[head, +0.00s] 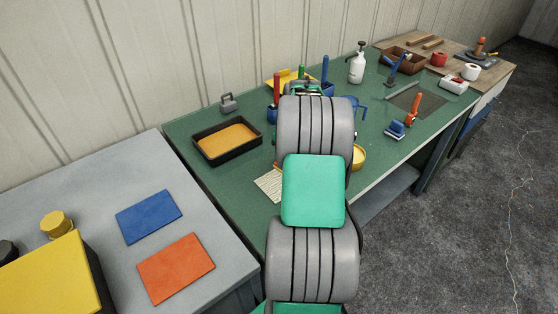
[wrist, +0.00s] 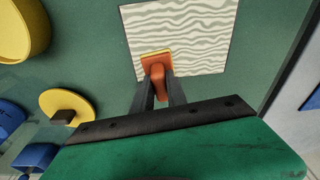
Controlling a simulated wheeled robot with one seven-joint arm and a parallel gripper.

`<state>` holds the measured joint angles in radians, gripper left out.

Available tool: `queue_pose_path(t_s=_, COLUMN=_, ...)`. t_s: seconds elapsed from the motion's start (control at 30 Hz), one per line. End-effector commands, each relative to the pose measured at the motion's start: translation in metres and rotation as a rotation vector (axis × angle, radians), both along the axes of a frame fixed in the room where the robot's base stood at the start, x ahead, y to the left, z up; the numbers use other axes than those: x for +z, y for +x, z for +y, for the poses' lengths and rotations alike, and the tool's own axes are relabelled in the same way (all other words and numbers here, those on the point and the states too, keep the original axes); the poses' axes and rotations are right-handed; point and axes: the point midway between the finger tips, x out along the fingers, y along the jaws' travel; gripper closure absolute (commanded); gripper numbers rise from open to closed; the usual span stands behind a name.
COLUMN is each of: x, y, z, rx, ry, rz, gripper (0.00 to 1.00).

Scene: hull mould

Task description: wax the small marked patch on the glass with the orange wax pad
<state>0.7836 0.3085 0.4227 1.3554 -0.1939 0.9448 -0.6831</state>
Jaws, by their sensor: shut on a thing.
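My gripper (wrist: 159,92) is shut on the handle of an orange pad (wrist: 156,66) with a yellowish edge, in the wrist view. The pad is over the near edge of a cream panel with wavy grey lines (wrist: 195,35). I cannot tell whether the pad touches the panel. In the head view part of the wavy panel (head: 268,185) shows on the green bench, left of my arm, which hides the gripper. I cannot make out a marked small patch or clear glass; the pad covers part of the panel.
The green bench (head: 190,150) holds a black tray of tan material (head: 227,140), a grey weight (head: 228,103), a white spray bottle (head: 357,63) and a yellow bowl (head: 359,157). A yellow disc with a dark knob (wrist: 68,106) lies left of the gripper. Blue (head: 149,216) and orange (head: 175,267) sheets lie on the grey table.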

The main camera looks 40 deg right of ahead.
Motion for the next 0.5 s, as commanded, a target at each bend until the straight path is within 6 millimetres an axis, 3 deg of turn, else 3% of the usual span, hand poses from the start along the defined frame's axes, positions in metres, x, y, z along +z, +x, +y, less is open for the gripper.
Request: queue_pose_path(t_s=0.5, x=-0.001, y=-0.003, z=-0.043, rx=0.000, ry=0.001, rz=0.001, gripper=1.00)
